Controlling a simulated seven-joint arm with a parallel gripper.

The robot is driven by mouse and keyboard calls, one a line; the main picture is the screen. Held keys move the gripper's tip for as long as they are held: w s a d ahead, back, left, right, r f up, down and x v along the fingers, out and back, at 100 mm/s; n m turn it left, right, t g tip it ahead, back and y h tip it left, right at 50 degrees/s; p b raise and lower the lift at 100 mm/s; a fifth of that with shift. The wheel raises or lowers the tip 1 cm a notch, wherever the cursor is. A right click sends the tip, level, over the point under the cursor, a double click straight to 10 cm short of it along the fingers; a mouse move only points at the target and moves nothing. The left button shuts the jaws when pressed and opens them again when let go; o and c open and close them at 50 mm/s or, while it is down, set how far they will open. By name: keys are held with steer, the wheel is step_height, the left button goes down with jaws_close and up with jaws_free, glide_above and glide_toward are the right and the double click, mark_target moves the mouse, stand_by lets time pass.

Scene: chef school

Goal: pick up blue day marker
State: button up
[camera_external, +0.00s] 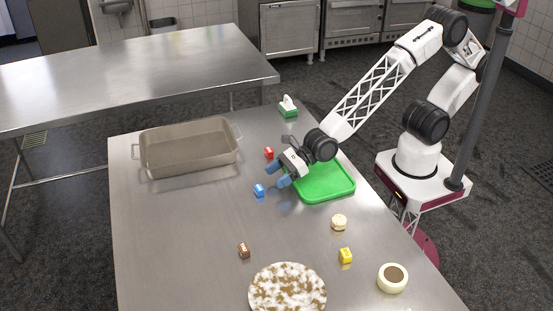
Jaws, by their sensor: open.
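The blue day marker (259,190) is a small blue block with a pale label, standing on the steel table left of the green tray. My gripper (276,175) has blue fingertips and is just right of and slightly above the marker in the picture. The fingers are open with nothing seen between them. The gripper looks apart from the marker, but the exact height cannot be told from this view.
A red marker (269,153) stands just behind my gripper. The green tray (338,191) lies under my wrist. A metal pan (187,148) is at the back left. A brown marker (244,250), yellow marker (346,256) and mottled plate (287,291) are nearer the front.

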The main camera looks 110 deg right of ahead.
mark_target(259, 187)
steer(key=shift+w, duration=0.15)
steer(key=shift+x, duration=2.5)
steer(key=shift+a, duration=0.2)
steer(key=c, duration=1)
steer(key=shift+r, duration=0.15)
steer(key=shift+r, duration=1.45)
steer(key=shift+s+r, duration=0.2)
steer(key=shift+s, duration=0.05)
steer(key=s, duration=0.5)
steer(key=s+d+r, duration=0.1)
steer(key=s, duration=0.4)
steer(key=s+d, duration=0.1)
steer(key=s, duration=0.4)
steer(key=shift+s+d+r, duration=0.15)
steer(key=shift+r, duration=0.1)
